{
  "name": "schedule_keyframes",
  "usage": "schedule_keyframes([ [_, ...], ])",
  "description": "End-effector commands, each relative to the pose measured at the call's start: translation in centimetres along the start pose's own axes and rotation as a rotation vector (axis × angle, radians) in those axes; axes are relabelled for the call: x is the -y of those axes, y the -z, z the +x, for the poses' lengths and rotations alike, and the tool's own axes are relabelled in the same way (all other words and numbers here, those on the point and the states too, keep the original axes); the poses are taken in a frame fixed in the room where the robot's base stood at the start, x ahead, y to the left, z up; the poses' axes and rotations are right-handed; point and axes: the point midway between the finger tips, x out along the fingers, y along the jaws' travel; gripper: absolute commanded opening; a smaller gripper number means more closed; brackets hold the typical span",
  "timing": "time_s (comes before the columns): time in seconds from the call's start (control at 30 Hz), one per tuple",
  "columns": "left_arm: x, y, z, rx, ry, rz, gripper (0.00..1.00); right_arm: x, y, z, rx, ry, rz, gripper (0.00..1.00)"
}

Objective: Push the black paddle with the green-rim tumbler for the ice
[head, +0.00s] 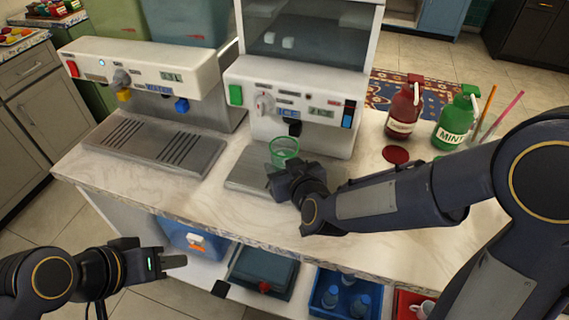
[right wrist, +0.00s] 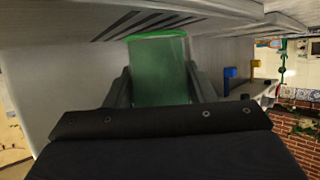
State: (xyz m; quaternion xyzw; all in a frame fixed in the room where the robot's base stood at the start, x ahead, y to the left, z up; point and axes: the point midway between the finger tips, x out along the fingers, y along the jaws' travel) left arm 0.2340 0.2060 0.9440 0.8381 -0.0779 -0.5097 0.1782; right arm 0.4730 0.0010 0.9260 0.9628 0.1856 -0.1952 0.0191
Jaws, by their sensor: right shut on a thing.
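The green-rim tumbler (head: 284,150) is clear with a green tint and sits just below the black paddle (head: 295,128) on the front of the ice machine (head: 300,95). My right gripper (head: 284,168) is shut on the tumbler, low on its body. In the right wrist view the tumbler (right wrist: 160,70) stands between the two fingers, its green rim toward the top. Whether the rim touches the paddle cannot be told. My left gripper (head: 172,261) is empty, in front of the counter at lower left; its finger gap is unclear.
A second dispenser (head: 150,80) with yellow and blue paddles stands left. Red (head: 404,108) and green (head: 456,120) syrup bottles and straws stand right, near my right arm. Below the counter (head: 120,185) are a blue crate (head: 340,296) of bottles and a red tray (head: 405,300).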

Motion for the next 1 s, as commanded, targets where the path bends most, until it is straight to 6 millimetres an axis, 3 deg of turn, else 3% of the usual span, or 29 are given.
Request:
schedule_keyframes([
  [0.57, 0.0, 0.0, -0.1, 0.0, 0.0, 0.0, 0.36, 0.2, 0.0, -0.2, -0.001, 0.001, 0.0, 0.23],
  [1.0, -0.4, 0.5, -0.9, 0.0, 0.0, 0.0, 0.36, 3.5, -1.6, -3.9, 0.0, 0.003, -0.002, 0.23],
])
